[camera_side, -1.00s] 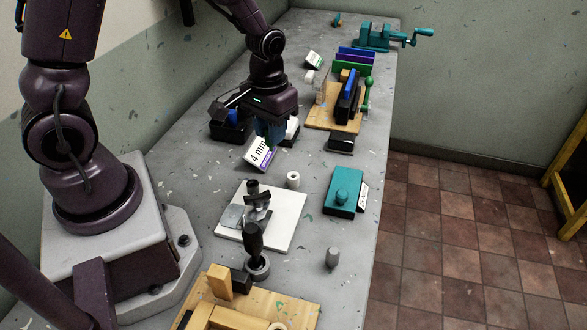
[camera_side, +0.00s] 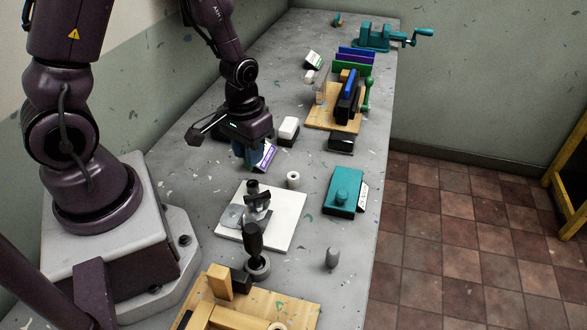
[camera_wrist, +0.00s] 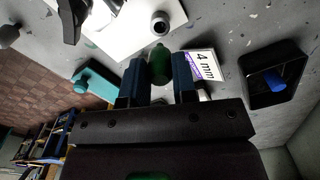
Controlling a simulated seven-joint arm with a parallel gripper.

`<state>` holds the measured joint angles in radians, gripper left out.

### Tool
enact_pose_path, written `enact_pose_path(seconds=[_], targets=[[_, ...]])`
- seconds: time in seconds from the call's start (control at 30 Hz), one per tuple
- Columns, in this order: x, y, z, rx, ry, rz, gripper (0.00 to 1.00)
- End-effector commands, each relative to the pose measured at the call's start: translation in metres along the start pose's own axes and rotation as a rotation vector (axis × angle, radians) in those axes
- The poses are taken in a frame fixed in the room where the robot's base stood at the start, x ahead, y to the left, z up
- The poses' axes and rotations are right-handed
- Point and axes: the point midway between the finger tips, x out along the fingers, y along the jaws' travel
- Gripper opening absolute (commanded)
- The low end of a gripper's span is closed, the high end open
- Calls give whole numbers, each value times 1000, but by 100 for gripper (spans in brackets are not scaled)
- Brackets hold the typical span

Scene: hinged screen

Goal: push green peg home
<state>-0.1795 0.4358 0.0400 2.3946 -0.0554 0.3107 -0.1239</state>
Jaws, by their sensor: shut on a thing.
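My gripper (camera_side: 250,155) is shut on the green peg (camera_wrist: 159,66), which shows between the blue fingers in the wrist view. In the side view the gripper hangs over the bench in front of the 4 mm card (camera_side: 266,156), and I cannot make out the peg there. A white plate (camera_side: 289,207) with a dark and grey clamp-like fixture (camera_side: 257,205) lies nearer the camera. A small pale hollow cylinder (camera_side: 293,180) stands at its far edge and shows in the wrist view (camera_wrist: 160,22). Which hole fits the peg is not clear.
A teal block with a knob (camera_side: 343,190) lies right of the plate. A black tray holding a blue piece shows in the wrist view (camera_wrist: 279,102). A white-topped black block (camera_side: 288,129) and a wooden rack (camera_side: 323,122) stand farther back. A grey peg (camera_side: 332,258) stands near the front.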

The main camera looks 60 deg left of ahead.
Motion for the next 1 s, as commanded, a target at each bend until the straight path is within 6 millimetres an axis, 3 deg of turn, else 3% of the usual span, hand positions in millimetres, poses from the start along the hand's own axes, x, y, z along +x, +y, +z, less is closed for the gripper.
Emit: enact_pose_path(seconds=[0.27, 0.7, 1.0], targets=[[2, 0, 0, 0, -1, 0, 2], [28, 0, 1, -1, -2, -1, 2], [31, 0, 0, -1, 0, 0, 2]])
